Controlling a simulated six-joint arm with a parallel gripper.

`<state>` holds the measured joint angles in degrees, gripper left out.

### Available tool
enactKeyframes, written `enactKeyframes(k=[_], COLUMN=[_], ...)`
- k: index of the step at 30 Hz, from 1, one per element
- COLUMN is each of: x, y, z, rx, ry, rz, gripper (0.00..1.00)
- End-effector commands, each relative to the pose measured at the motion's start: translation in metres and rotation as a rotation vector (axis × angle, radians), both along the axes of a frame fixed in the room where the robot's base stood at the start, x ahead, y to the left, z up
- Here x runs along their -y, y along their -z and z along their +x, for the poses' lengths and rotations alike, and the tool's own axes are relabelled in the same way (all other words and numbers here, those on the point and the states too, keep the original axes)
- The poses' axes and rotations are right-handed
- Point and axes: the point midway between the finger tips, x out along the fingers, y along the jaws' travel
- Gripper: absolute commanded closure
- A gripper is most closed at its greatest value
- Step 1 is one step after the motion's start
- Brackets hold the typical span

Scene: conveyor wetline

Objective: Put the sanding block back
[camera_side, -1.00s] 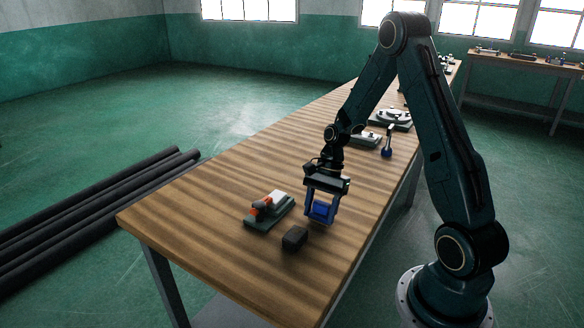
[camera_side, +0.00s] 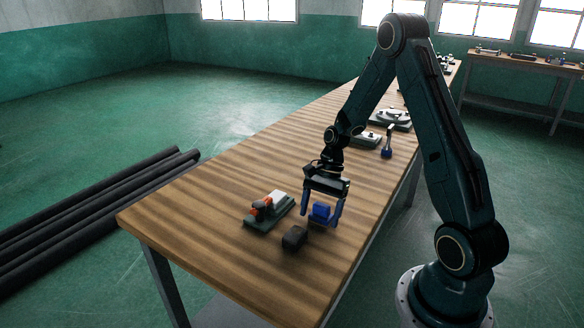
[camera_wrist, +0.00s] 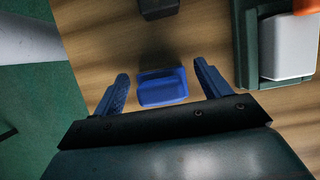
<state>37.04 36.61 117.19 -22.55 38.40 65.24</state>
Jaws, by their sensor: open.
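A small blue block (camera_side: 321,211), which I take as the sanding block, rests on the wooden table near its front right edge. My gripper (camera_side: 321,216) reaches down over it with its blue fingers spread on either side. In the wrist view the blue block (camera_wrist: 162,87) lies between the open fingers (camera_wrist: 163,88), with a narrow gap on each side. Its top looks like a raised or hollowed shape. Where its storage place is, I cannot tell.
A dark block (camera_side: 294,237) lies just in front of the blue one. A green base with white and orange parts (camera_side: 268,210) stands to its left. More fixtures (camera_side: 368,139) and an upright blue-ended tool (camera_side: 387,147) stand farther back. The left table surface is clear.

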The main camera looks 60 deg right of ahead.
Motion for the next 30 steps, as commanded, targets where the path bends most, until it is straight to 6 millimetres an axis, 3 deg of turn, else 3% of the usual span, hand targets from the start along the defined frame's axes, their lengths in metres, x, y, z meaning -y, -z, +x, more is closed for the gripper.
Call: enactKeyframes(k=[8, 21, 30], x=[0.008, 0.034, 0.045], y=[-0.019, -0.083, -0.110], z=[0.001, 0.001, 0.001], rx=[0.005, 0.003, 0.001], ry=[0.001, 0.001, 0.001], rz=[-0.001, -0.002, 0.000], gripper=[0.24, 0.24, 0.24])
